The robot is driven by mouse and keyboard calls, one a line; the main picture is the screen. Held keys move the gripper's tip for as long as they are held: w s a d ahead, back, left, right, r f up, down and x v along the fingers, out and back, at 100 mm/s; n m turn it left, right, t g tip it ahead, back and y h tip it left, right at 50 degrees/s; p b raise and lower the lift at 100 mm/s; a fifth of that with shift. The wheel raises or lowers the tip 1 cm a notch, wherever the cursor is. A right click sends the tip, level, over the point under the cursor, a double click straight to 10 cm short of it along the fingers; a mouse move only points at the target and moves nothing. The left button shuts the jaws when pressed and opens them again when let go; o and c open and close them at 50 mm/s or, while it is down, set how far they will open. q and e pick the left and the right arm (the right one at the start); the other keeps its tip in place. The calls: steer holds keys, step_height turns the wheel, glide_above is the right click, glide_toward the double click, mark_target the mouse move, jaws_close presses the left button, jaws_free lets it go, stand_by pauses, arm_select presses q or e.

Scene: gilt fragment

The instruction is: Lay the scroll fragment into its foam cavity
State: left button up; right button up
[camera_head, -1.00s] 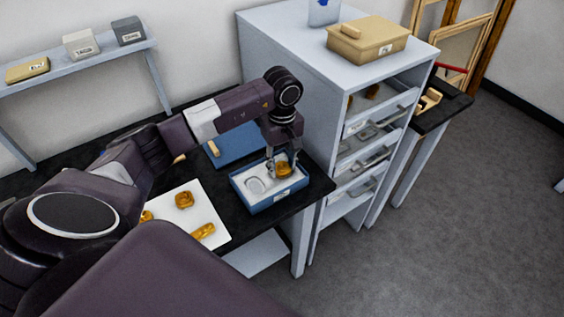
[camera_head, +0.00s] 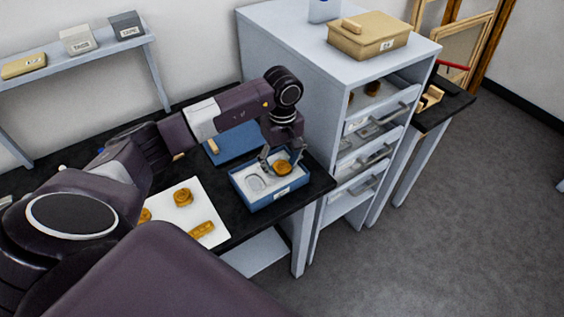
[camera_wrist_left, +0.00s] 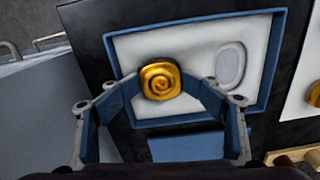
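The scroll fragment (camera_head: 283,168), a gold piece with a spiral face, is in the right part of the foam in the blue box (camera_head: 279,202). The wrist view shows the spiral fragment (camera_wrist_left: 160,80) face up; it hides the foam beneath, so I cannot tell how deep it sits. An empty oval cavity (camera_wrist_left: 230,66) shows beside it in the white foam. My left gripper (camera_head: 283,161) is over the box with its fingers spread on either side of the fragment. My right gripper is out of view.
A white sheet (camera_head: 215,214) with several gold pieces lies left of the box. A blue panel with a wooden handle (camera_head: 238,145) lies behind it. A grey drawer cabinet (camera_head: 290,75) stands close on the right, carrying a tan box (camera_head: 368,37). A shelf (camera_head: 85,58) is at the back left.

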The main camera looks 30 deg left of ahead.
mark_target(283, 164)
arm_select(q)
steer(key=shift+s+d+f, duration=0.1)
steer(key=shift+s+f, duration=0.05)
steer(key=shift+s, duration=0.05)
steer(key=shift+r+p, duration=0.5)
steer(key=shift+p, duration=0.05)
steer(key=shift+w+r+p, duration=0.1)
steer(key=shift+r+p, duration=0.4)
steer(key=shift+p, duration=0.05)
steer(key=shift+w+r+b, duration=0.2)
steer(key=shift+r+b, duration=0.5)
steer(key=shift+b, duration=0.3)
step_height(283, 164, up, 10)
steer(key=b, duration=0.2)
steer(key=shift+r, duration=0.15)
